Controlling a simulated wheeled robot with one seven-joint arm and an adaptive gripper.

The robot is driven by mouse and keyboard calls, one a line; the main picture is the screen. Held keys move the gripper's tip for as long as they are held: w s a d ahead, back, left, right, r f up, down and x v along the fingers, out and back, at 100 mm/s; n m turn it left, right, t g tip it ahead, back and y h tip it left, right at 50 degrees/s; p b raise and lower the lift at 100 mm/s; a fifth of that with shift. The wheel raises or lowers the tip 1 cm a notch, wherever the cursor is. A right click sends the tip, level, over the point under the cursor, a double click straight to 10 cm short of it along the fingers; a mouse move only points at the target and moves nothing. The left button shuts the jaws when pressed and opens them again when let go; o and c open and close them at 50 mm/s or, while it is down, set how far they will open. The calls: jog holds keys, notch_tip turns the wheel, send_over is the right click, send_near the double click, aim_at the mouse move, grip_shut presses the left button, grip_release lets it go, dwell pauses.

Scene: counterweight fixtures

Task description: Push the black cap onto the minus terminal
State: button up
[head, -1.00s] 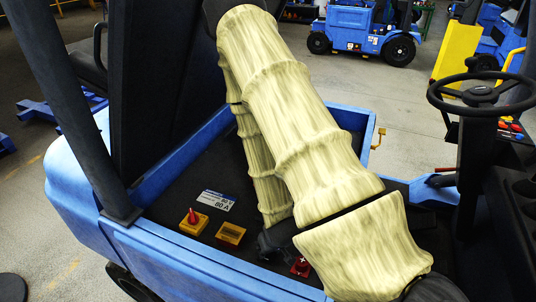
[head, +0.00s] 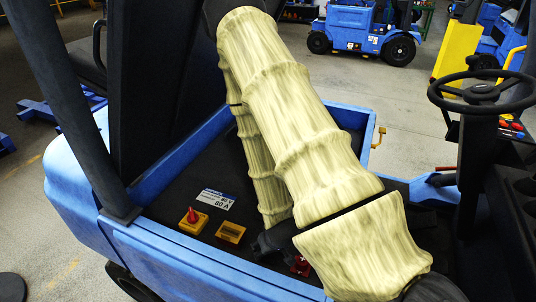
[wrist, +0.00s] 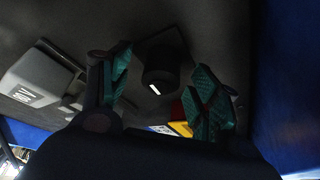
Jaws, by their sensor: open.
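In the wrist view, a short black cylinder (wrist: 158,72) with a white dash on its side stands on a dark square base. It looks like the black cap with the minus mark. I cannot tell whether it sits fully down on the terminal under it. My gripper (wrist: 163,85) is open, with one teal-padded finger on each side of the cylinder. Whether the pads touch it is unclear. In the head view my gripper (head: 275,241) is dark and low over the black deck, and the cap and minus terminal are hidden there.
A red part (head: 301,266) lies close to my gripper, partly hidden. A yellow block with a red knob (head: 193,219), a yellow box (head: 230,233) and a rating label (head: 216,199) are on the deck. A blue rim (head: 185,165) bounds it. A grey box (wrist: 42,78) is left in the wrist view.

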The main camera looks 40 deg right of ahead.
jog(key=shift+r+p, duration=3.55)
jog(key=shift+r, duration=1.6)
jog(key=w+b, duration=0.1)
jog(key=b, duration=0.1)
jog(key=w+b, duration=0.1)
jog(key=shift+d+f+b, duration=0.15)
jog(key=shift+f+b, duration=0.05)
jog(key=shift+b, duration=0.15)
jog(key=w+d+b, duration=0.2)
jog(key=w+b, duration=0.6)
jog(key=w, duration=0.9)
jog(key=shift+d+r, duration=0.15)
jog(key=shift+r, duration=0.1)
